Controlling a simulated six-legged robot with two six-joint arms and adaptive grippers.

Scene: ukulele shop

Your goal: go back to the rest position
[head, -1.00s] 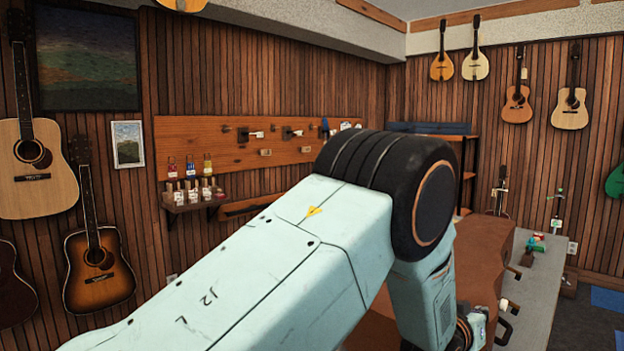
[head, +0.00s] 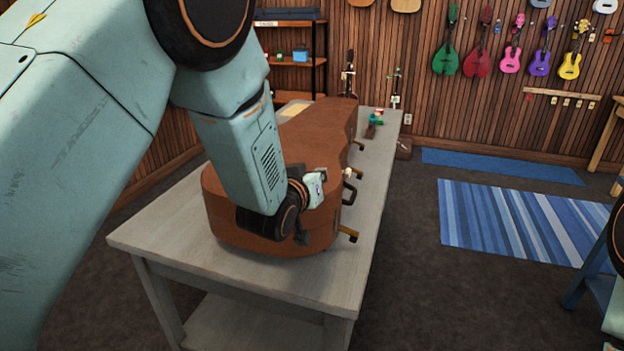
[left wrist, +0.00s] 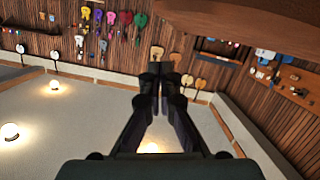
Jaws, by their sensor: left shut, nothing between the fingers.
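My left arm comes in from the left in the head view and bends down, with its wrist in front of a brown guitar-shaped case (head: 225,200) on a grey table. My left gripper is small and dark there, and its fingertips are hard to make out. In the left wrist view my left gripper (left wrist: 160,78) has its two dark fingers together at the tips, with nothing between them. I cannot tell whether the wrist touches the case. Part of my right arm shows at the right edge of the head view; its gripper is out of frame.
The grey table (head: 175,248) holds the case, whose handle (head: 349,192) faces right. Small items (head: 377,117) stand at its far end. A blue striped rug (head: 520,218) lies on open floor to the right. Colourful ukuleles (head: 510,55) hang on the back wall.

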